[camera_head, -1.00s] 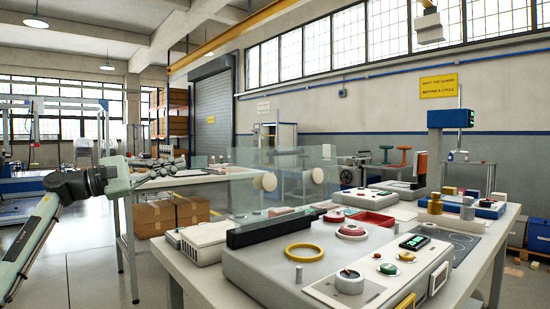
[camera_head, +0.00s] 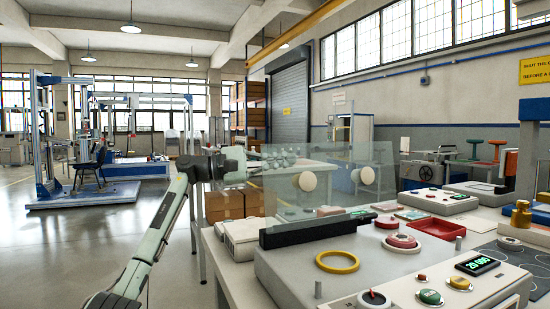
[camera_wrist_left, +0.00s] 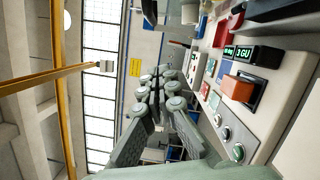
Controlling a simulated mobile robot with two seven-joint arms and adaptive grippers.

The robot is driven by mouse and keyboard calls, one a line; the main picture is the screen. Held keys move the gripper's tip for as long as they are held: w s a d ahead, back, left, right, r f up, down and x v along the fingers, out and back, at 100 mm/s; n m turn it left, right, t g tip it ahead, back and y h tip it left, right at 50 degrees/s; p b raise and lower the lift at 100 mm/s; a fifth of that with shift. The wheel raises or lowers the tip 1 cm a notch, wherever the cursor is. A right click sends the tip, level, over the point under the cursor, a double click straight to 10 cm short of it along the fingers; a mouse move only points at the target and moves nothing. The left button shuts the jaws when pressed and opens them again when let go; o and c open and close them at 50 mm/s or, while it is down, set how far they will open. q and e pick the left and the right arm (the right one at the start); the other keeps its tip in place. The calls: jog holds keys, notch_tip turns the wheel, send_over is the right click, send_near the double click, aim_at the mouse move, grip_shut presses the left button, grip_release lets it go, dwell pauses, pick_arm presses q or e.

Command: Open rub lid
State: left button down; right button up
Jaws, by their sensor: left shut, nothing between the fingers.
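A clear lid panel (camera_head: 340,165) with two white round knobs (camera_head: 308,181) stands upright from a black bar (camera_head: 315,230) on the grey tester (camera_head: 290,268). A yellow ring (camera_head: 337,262) and a red-and-white disc (camera_head: 401,243) sit on the tester's top. My left gripper (camera_head: 290,159) reaches in from the left and overlaps the panel's left part in the head view. I cannot tell whether it touches the panel. Its fingers (camera_wrist_left: 160,90) are together and empty in the left wrist view. My right gripper is not in view.
A red tray (camera_head: 440,229) and another grey device (camera_head: 440,199) stand further back on the bench. Cardboard boxes (camera_head: 225,205) are behind the bench's left end. The floor (camera_head: 80,245) at the left is clear. In the left wrist view, a panel with displays (camera_wrist_left: 243,53) is at the right.

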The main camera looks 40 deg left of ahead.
aim_at(333, 145)
pick_arm(q)
jog(key=shift+w+d+r+p, duration=0.2)
jog(key=shift+w+d+r, duration=0.1)
jog(key=shift+d, duration=0.75)
jog(key=shift+w+d+r+p, duration=0.15)
jog(key=shift+d+r+p, duration=0.15)
jog(key=shift+d, duration=0.75)
jog(key=shift+w+d+r+p, duration=0.15)
jog(key=shift+w+d+r, duration=0.15)
jog(key=shift+d, duration=0.75)
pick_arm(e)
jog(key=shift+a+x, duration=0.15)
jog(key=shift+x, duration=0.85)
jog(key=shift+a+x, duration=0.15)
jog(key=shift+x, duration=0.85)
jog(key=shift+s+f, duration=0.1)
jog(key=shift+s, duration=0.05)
